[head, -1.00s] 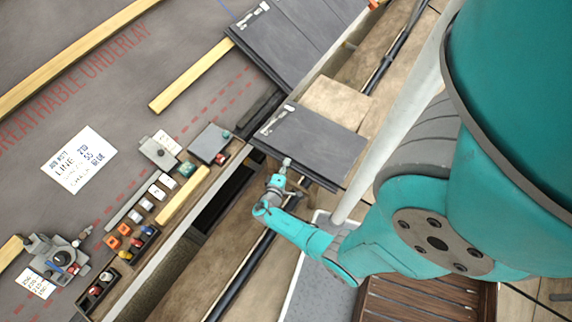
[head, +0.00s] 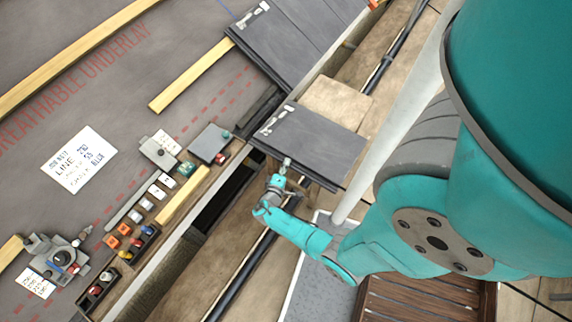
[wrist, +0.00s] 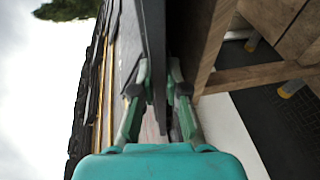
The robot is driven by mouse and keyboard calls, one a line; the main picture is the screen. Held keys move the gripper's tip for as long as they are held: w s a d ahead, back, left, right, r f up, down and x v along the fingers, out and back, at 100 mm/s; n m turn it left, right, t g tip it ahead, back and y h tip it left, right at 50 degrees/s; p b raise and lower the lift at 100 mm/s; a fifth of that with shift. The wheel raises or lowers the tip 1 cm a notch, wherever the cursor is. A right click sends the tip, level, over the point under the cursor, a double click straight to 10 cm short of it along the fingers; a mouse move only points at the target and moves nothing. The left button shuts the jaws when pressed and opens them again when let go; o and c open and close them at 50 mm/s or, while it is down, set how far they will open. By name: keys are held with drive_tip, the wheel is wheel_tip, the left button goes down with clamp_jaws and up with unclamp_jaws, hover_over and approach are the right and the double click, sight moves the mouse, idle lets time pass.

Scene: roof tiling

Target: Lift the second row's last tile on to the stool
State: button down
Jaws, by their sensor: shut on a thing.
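My gripper (head: 286,163) is shut on the near edge of a dark slate tile (head: 312,140). In the wrist view its two fingers (wrist: 160,85) pinch the slab (wrist: 154,45) from both faces. The tile is held over the pale wooden stool top (head: 338,98), which shows beyond its far edge. The stool's brown wood also shows in the wrist view (wrist: 212,45), on the lower side of the tile. A dark band lies between them. I cannot tell whether it is another slate or shadow, or whether the tile touches what is below.
Laid slates (head: 290,45) cover the roof above. A tool ledge (head: 150,225) with coloured items and a grey box (head: 208,143) lie to the left. A pale pole (head: 385,120) stands close right of the tile. A slatted wooden surface (head: 425,300) is at the lower right.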

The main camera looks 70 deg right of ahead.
drive_tip(key=shift+f, duration=0.4)
idle(0.4)
drive_tip(key=c, duration=1.1)
unclamp_jaws()
drive_tip(key=shift+a, duration=0.15)
drive_tip(key=shift+a+r, duration=0.2)
drive_tip(key=shift+a, duration=1)
drive_tip(key=shift+a+r, duration=0.15)
drive_tip(key=shift+a, duration=1.05)
drive_tip(key=shift+a+r, duration=0.2)
drive_tip(key=shift+a, duration=1)
drive_tip(key=shift+r, duration=2.55)
drive_tip(key=shift+s, duration=0.1)
